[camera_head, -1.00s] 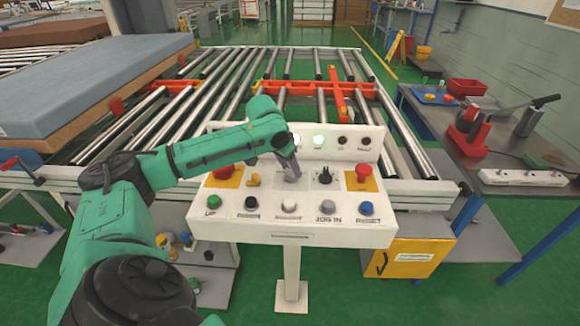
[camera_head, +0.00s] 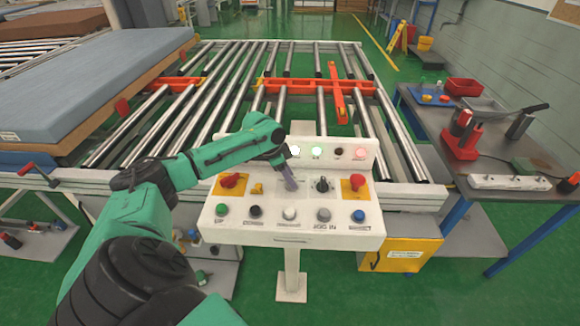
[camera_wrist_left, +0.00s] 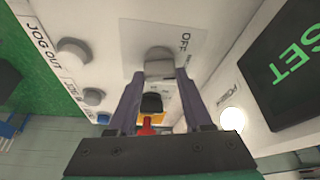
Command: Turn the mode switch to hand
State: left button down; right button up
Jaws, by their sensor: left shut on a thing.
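The white control panel (camera_head: 290,235) stands in front of me. The mode switch is a grey knob (camera_wrist_left: 160,67) on a plate marked OFF in the left wrist view. My left gripper (camera_head: 291,184) reaches down to it at the middle of the panel and hides most of it in the head view. In the left wrist view my left gripper (camera_wrist_left: 161,76) has its two fingers on either side of the knob, shut on it. The other switch positions on the plate cannot be read. My right gripper is not in view.
A black knob (camera_head: 322,185) and a red mushroom button (camera_head: 355,181) sit right of the switch. A yellow key-like switch (camera_head: 257,189) and another red button (camera_head: 230,180) sit left. Push buttons line the front, including a blue one (camera_head: 358,216). Rollers (camera_head: 240,80) lie behind.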

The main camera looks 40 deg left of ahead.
pick_arm(q)
jog(key=shift+w+r+m+g+h, duration=0.15)
jog(key=shift+m+g+h, duration=0.2)
jog(key=shift+m, duration=0.95)
jog(key=shift+a, duration=0.1)
jog(key=shift+c, duration=1.6)
grip_release()
jog(key=b+v, duration=0.3)
jog(key=v, duration=1.1)
jog(key=shift+r, duration=0.2)
